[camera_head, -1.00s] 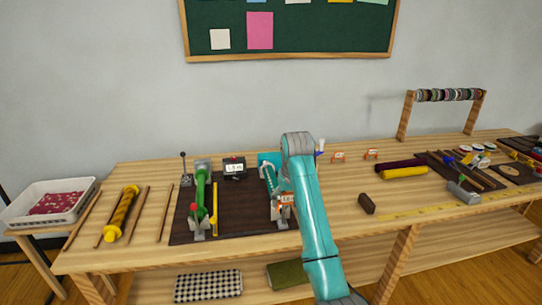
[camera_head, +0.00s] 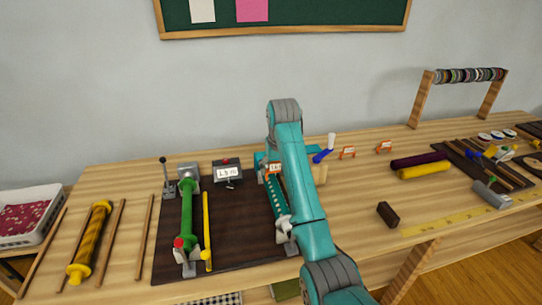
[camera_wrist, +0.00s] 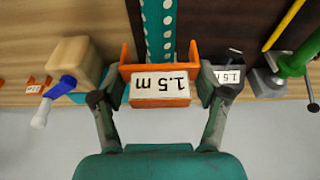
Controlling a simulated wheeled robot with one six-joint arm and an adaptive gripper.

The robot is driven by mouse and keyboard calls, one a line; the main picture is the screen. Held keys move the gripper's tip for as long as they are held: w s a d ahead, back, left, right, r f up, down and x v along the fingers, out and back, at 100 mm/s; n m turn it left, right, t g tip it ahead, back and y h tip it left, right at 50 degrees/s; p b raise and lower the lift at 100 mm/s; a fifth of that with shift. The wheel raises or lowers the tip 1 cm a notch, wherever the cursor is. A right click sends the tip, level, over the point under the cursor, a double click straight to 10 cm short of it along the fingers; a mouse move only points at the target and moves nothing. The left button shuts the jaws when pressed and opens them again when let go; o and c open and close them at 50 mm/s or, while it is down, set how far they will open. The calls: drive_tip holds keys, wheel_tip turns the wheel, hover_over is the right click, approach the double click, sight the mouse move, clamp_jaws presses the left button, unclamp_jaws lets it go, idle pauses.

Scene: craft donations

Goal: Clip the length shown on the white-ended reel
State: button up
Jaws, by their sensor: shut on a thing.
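My gripper (camera_wrist: 160,95) is shut on an orange clip (camera_wrist: 180,97) whose white label reads "1.5 m", upside down in the wrist view. The clip also shows beside my arm in the head view (camera_head: 274,168). A teal strip with white dots (camera_wrist: 159,28) runs up from the clip; I cannot tell whether they touch. In the head view the teal dotted length (camera_head: 276,200) lies on the dark mat (camera_head: 238,225), partly hidden by my arm. A small display (camera_head: 228,172) reads about "1.5 m".
A yellow rod (camera_head: 207,230) lies beside the green reel. A wooden block (camera_wrist: 78,62) with a blue, white-tipped lever (camera_head: 322,155) is near my gripper. Two small orange clips (camera_head: 347,153) (camera_head: 384,147) stand farther right. A brown block (camera_head: 387,214) sits near the front.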

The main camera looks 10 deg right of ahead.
sight(275, 188)
drive_tip(key=shift+w+f, duration=0.15)
drive_tip(key=shift+w, duration=0.15)
drive_tip(key=shift+f, duration=4.15)
drive_tip(key=o, duration=0.9)
drive_tip(key=shift+c, duration=0.2)
drive_tip(key=shift+v, duration=3.75)
